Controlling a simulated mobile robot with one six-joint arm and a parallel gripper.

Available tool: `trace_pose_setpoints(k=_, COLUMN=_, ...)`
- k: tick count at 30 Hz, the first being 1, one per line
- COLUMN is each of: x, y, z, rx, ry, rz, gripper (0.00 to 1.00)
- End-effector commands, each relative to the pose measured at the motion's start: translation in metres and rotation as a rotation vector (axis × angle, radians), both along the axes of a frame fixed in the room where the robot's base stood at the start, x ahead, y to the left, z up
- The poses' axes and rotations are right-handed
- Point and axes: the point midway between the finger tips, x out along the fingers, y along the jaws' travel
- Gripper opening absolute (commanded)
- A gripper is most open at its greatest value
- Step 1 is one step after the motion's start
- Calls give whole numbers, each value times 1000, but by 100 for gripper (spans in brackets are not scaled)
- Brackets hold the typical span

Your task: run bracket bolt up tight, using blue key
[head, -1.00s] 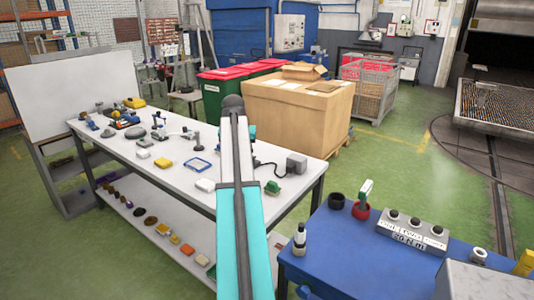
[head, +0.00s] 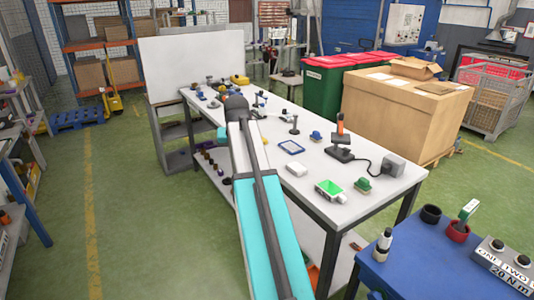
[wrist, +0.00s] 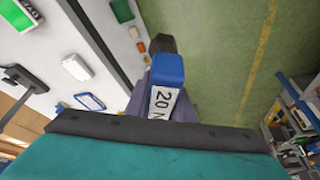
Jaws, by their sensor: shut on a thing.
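The blue key (wrist: 168,70) shows in the wrist view as a blue block with a white label reading "20 N" and a dark end beyond it. My gripper (wrist: 163,102) is shut on it, with greyish fingers partly visible on both sides. The key is over the green floor beside the white bench's edge, apart from the bench. In the head view my arm hides the gripper and most of the key. I cannot pick out the bracket bolt in either view.
The white bench (head: 322,182) carries several small items, including a black stand with an orange top (head: 340,135). A blue table (head: 420,262) at lower right holds a black cup (head: 431,214), a red cup (head: 457,231) and a labelled box (head: 505,268). Green floor is clear at left.

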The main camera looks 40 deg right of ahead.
Motion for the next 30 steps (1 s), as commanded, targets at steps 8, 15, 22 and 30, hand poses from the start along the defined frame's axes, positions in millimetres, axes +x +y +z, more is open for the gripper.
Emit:
trace_pose_setpoints(k=8, x=27, y=99, z=-6, rx=0, ry=-1, rz=162, gripper=0)
trace_pose_setpoints(k=15, x=39, y=181, z=-11, rx=-1, ry=-2, rz=299, gripper=0)
trace_pose_setpoints(k=22, x=41, y=259, z=-15, rx=-1, ry=-3, rz=429, gripper=0)
trace_pose_setpoints(k=30, x=34, y=339, z=-20, rx=-2, ry=-4, rz=567, gripper=0)
